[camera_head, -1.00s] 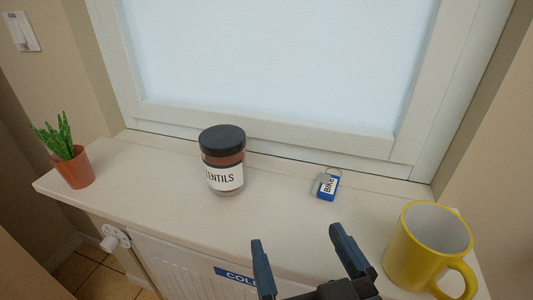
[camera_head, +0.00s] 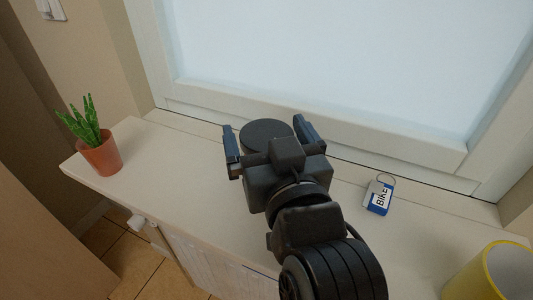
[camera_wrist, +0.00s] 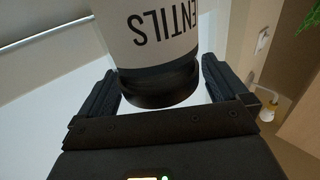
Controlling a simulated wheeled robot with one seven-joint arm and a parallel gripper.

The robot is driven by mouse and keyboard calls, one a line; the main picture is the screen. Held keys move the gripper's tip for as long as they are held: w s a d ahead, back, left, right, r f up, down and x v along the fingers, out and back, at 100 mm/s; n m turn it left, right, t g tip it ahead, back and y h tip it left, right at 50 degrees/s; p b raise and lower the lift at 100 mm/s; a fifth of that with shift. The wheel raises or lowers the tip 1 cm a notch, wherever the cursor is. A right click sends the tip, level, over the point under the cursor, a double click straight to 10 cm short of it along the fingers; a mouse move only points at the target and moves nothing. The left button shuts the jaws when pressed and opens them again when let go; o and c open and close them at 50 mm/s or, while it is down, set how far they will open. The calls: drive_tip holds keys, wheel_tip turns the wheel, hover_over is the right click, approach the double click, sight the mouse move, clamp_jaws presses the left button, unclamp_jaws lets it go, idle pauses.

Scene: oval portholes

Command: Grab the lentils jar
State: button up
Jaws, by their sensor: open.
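The lentils jar has a dark lid (camera_head: 265,133) and a white label; in the head view only the lid shows, the body being hidden behind my gripper (camera_head: 264,130). My gripper is open, with one finger on each side of the jar's lid end.
The jar stands on a pale windowsill (camera_head: 160,155) below the window. A potted green plant (camera_head: 99,152) is at the left end. A key tag marked BIKE (camera_head: 378,197) lies to the right. A yellow mug (camera_head: 492,275) is at the lower right, partly cut off.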

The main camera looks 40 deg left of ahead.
drive_tip(key=shift+w+a, duration=0.25)
drive_tip(key=shift+a, duration=0.1)
drive_tip(key=c, duration=1.7)
drive_tip(key=shift+c, duration=0.4)
drive_tip(key=shift+r, duration=0.1)
